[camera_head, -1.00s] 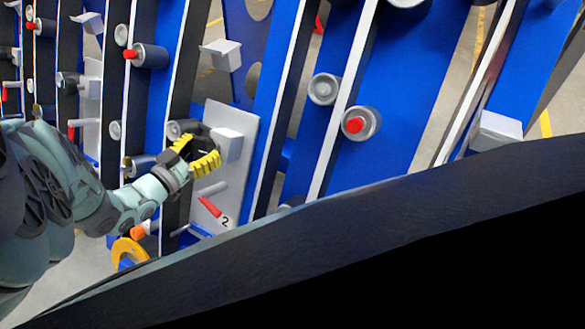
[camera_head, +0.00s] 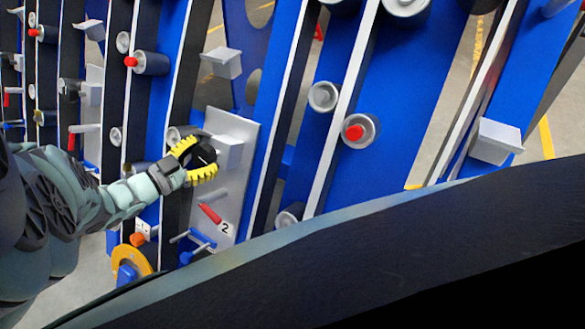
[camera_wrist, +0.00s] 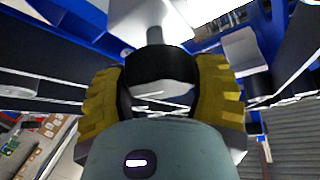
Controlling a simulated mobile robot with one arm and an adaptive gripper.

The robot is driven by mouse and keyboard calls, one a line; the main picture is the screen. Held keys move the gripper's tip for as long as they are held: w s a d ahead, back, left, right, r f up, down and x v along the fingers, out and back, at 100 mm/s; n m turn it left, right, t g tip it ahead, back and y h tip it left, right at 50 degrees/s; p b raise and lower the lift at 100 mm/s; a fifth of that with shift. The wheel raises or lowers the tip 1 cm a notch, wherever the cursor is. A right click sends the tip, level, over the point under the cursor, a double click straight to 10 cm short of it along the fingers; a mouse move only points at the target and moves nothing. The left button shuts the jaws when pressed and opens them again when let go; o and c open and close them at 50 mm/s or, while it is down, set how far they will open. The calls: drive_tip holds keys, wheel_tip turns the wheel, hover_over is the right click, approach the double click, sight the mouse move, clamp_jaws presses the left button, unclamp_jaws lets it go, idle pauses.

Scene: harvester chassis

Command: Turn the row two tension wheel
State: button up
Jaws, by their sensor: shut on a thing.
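The tension wheel is a small black knob (camera_head: 203,155) on a grey plate (camera_head: 240,128) marked with a 2, in the middle left of the head view. My gripper (camera_head: 200,159) has yellow ridged fingers, shut on the wheel from the left, one above and one below. In the wrist view the black wheel (camera_wrist: 162,64) sits between the two yellow fingers of my gripper (camera_wrist: 162,82). A grey shaft runs from the wheel to a light grey block. The contact areas are partly hidden.
A red-handled lever (camera_head: 210,213) and a blue T-shaped handle (camera_head: 196,241) sit below the wheel on the same row. An orange ring (camera_head: 130,265) lies at lower left.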

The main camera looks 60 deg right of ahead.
drive_tip(key=o, duration=1.2)
drive_tip(key=w+a, duration=0.2)
drive_tip(key=a, duration=1)
drive_tip(key=shift+r, duration=0.35)
